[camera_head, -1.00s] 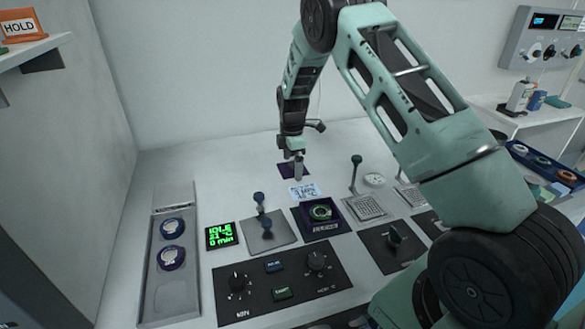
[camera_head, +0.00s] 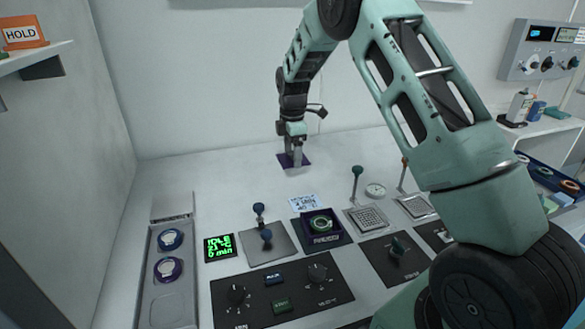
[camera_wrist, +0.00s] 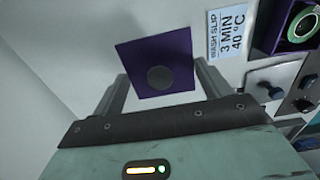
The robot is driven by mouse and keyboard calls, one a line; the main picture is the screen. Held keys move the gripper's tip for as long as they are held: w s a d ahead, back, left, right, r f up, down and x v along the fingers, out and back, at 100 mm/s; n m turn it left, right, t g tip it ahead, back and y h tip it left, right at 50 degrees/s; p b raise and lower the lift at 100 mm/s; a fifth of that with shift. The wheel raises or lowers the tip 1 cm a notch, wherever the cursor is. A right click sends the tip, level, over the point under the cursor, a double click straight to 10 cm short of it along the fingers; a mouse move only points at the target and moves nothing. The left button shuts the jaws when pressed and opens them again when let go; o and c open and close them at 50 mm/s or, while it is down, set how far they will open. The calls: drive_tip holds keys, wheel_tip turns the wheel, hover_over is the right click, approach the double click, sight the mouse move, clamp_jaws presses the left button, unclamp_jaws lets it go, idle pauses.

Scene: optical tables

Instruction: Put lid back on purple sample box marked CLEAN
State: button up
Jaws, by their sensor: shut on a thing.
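The purple lid (camera_wrist: 135,60) is a flat square with a dark round knob, directly under my gripper. The purple sample box (camera_head: 304,222) stands open nearer the front, with a green ring inside. The marking on its front is too small to read surely. The box shows at the upper right corner of the wrist view (camera_wrist: 262,28).
A wash slip card (camera_head: 303,203) lies between lid and box. A joystick plate (camera_head: 270,250) is left of the box, and a lever with a grate (camera_head: 367,218) is right. A black knob panel (camera_head: 255,300) is in front. The table's back left is clear.

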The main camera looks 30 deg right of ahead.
drive_tip(key=shift+r, duration=0.7)
drive_tip(key=shift+s+r, duration=0.15)
drive_tip(key=shift+r, duration=0.2)
drive_tip(key=s+n+p, duration=0.2)
drive_tip(key=s+p, duration=0.6)
drive_tip(key=s, duration=0.1)
drive_tip(key=n, duration=0.3)
hover_over(321, 223)
wheel_tip(321, 223, down, 4)
drive_tip(key=shift+f+p, duration=0.1)
drive_tip(key=shift+p, duration=0.35)
drive_tip(key=shift+f+b, duration=0.55)
drive_tip(key=shift+f, duration=0.25)
drive_tip(key=shift+p, duration=0.35)
drive_tip(key=shift+f, duration=0.15)
idle(0.4)
